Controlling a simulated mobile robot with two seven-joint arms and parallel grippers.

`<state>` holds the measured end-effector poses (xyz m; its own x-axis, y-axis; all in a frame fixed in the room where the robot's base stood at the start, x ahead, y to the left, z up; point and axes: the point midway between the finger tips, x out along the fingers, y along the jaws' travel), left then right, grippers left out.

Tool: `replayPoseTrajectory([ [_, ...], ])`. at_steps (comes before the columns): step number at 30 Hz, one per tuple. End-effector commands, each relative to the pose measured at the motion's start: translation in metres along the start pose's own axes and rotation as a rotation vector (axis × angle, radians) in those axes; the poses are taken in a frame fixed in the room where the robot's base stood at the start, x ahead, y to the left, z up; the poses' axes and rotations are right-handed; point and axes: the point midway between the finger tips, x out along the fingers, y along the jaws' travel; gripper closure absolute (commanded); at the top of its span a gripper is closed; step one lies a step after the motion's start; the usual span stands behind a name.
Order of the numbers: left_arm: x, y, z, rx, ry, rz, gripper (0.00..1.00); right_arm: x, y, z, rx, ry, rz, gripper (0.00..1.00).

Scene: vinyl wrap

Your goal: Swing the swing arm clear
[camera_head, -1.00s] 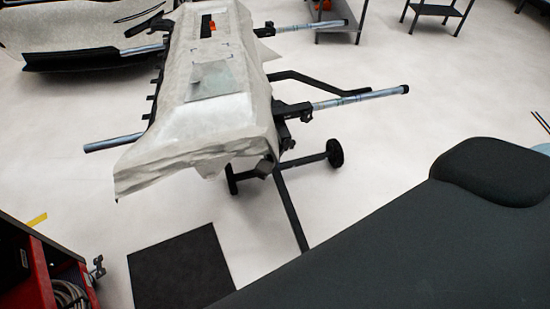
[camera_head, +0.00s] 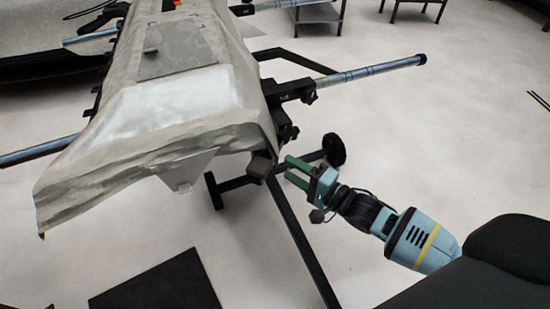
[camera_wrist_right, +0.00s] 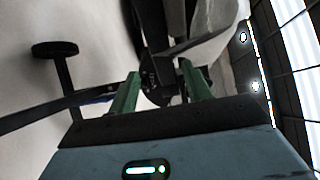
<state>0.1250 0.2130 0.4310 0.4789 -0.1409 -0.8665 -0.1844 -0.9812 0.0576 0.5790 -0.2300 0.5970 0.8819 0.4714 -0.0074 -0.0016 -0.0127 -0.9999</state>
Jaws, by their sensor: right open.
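A long grey tube arm (camera_head: 372,72) with a black end cap reaches out to the right from a black clamp (camera_head: 290,92) on the side of the work stand. It looks like the swing arm, but I cannot be sure. My right gripper (camera_head: 290,169) has green fingers, is open and empty, and points at the near end of the stand, below the tube arm and apart from it. In the right wrist view the open fingers (camera_wrist_right: 158,75) face dark stand parts (camera_wrist_right: 152,95); what lies between them is unclear. My left gripper is not in view.
A wrapped panel (camera_head: 165,105) with pale sheeting lies on the stand. Another tube (camera_head: 40,151) sticks out on the left. The stand's black leg (camera_head: 300,240) and a caster (camera_head: 333,150) are near my right gripper. Floor to the right (camera_head: 450,130) is clear.

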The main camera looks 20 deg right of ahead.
Motion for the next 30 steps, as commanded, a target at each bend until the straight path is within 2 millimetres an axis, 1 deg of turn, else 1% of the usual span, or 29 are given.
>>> replayPoseTrajectory([
  [1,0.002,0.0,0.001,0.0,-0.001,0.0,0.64,0.002,0.0,-0.002,0.007,-0.002,-0.004,0.51],
  [8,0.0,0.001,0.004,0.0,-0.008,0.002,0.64,0.006,-0.003,-0.002,0.012,-0.002,-0.008,0.51],
  [11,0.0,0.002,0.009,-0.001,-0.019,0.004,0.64,0.015,-0.003,-0.002,0.013,-0.002,-0.01,0.51],
  [15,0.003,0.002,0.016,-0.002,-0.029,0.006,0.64,0.035,-0.002,-0.002,0.011,-0.002,-0.01,0.51],
  [22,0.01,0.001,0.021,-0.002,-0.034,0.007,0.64,0.066,-0.001,-0.002,0.01,-0.001,-0.007,0.51],
  [25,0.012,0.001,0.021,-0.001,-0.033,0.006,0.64,0.075,-0.002,-0.002,0.012,-0.002,-0.008,0.51],
  [30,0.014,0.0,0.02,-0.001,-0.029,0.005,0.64,0.08,-0.002,-0.002,0.011,-0.002,-0.006,0.51],
])
